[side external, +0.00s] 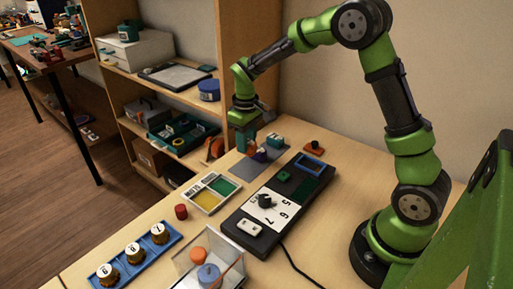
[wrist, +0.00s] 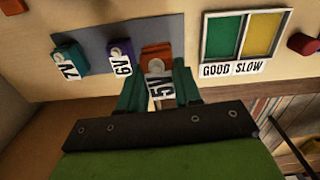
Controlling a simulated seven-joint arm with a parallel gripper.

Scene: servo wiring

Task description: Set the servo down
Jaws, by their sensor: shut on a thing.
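My gripper (wrist: 160,85) is shut on an orange servo (wrist: 156,52) with a white label on its front. In the side view my gripper (side external: 246,140) is low over the grey mat (side external: 246,172), and the held servo is mostly hidden. A purple servo (wrist: 119,52) and a teal servo (wrist: 70,58) stand on the mat in a row beside the held one, apart from it. They also show in the side view, the purple one (side external: 260,155) nearer my gripper. I cannot tell whether the held servo touches the mat.
A tray with yellow and green compartments (side external: 213,192), labelled GOOD and SLOW, lies near the mat. A black panel with a white dial plate (side external: 271,211) lies in front. A red cylinder (side external: 181,211), a blue rack (side external: 134,257) and a clear box (side external: 209,268) stand nearer the camera.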

